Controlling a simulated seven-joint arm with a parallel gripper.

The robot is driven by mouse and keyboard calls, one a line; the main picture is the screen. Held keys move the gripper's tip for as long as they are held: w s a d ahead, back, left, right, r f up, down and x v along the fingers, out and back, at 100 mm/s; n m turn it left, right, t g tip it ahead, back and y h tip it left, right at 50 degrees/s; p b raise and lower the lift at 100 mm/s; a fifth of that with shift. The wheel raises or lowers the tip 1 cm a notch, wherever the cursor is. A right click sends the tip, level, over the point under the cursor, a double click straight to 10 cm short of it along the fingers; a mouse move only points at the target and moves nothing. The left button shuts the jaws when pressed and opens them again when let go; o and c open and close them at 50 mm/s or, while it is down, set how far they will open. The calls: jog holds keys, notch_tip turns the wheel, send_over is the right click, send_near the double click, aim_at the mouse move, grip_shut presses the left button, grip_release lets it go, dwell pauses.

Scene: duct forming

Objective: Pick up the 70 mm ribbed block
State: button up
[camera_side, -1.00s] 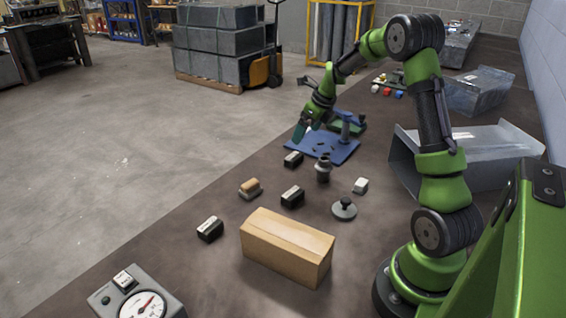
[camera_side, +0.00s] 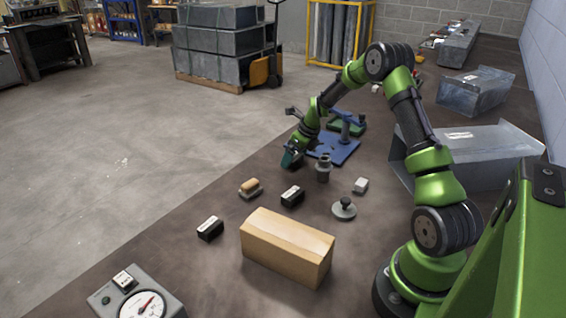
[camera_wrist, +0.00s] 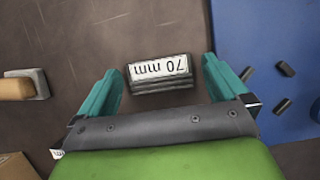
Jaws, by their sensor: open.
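The 70 mm ribbed block (camera_wrist: 160,73) is dark with a white label reading "70 mm", upside down in the wrist view. My gripper (camera_wrist: 160,90) is open, with one teal finger on each side of the block and visible gaps between fingers and block. I cannot tell whether the fingertips are at the block's height. In the side view my gripper (camera_side: 291,158) is low over the table, just left of the blue mat, and hides the block there.
A blue mat (camera_side: 335,150) carries a fixture and small dark pieces. Nearby stand a dark cylindrical part (camera_side: 323,170), two other dark labelled blocks (camera_side: 292,196) (camera_side: 210,228), a wooden-handled tool (camera_side: 250,188), a white block (camera_side: 361,185) and a round knobbed disc (camera_side: 344,209). A cardboard box (camera_side: 285,250) is in front.

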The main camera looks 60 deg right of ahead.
jog(key=c, duration=1.4)
jog(key=shift+r, duration=0.2)
